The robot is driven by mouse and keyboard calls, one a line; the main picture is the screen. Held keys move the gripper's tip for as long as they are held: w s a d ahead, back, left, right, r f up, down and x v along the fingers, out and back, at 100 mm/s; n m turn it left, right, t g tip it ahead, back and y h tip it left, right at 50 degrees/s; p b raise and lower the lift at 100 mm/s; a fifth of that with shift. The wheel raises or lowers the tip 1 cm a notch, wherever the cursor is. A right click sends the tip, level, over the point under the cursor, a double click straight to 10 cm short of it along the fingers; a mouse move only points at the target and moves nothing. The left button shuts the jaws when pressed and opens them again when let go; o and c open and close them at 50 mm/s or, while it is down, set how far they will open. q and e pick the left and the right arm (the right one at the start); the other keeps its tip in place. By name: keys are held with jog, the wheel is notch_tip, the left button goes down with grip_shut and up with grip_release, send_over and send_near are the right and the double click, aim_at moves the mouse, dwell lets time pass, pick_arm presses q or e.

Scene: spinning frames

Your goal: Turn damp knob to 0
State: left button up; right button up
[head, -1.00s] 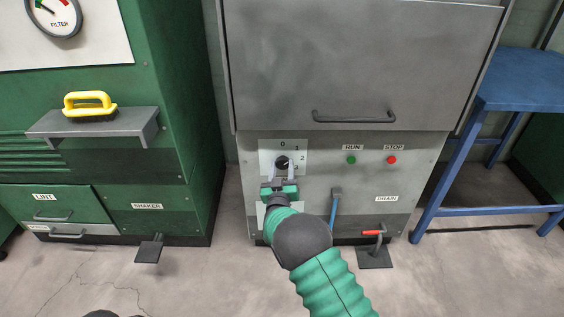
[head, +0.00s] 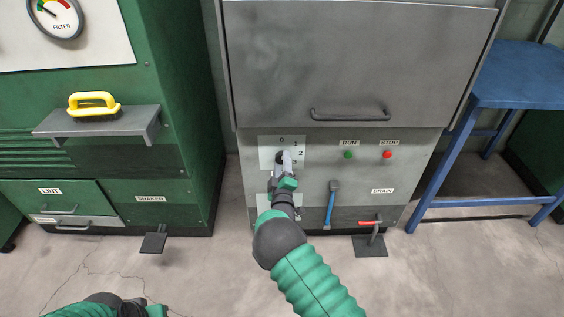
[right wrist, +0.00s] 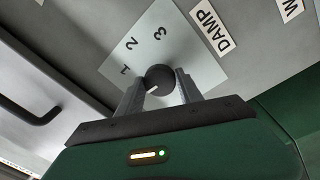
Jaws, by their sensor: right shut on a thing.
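The damp knob (right wrist: 160,79) is a dark round knob with a white pointer on a white dial plate (head: 267,152). My right gripper (head: 283,162) is at it, with one finger on each side of the knob in the right wrist view (right wrist: 160,85). There, 1, 2 and 3 show on the plate, and the pointer points down-left, past the 1. The 0 is hidden there but shows at the plate's top in the head view. The DAMP label (right wrist: 211,27) is beside the plate. My left gripper (head: 130,308) shows only partly at the bottom left.
A green cabinet (head: 185,120) stands left and a blue table (head: 525,75) right.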

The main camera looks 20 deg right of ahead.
pick_arm(q)
jog(key=shift+r, duration=0.15)
pick_arm(e)
jog(key=shift+a+f+n, duration=0.1)
jog(key=shift+a+n, duration=0.1)
jog(key=shift+n, duration=0.4)
jog(key=o, duration=1.4)
jog(key=shift+c, duration=0.2)
jog(key=shift+d, duration=0.1)
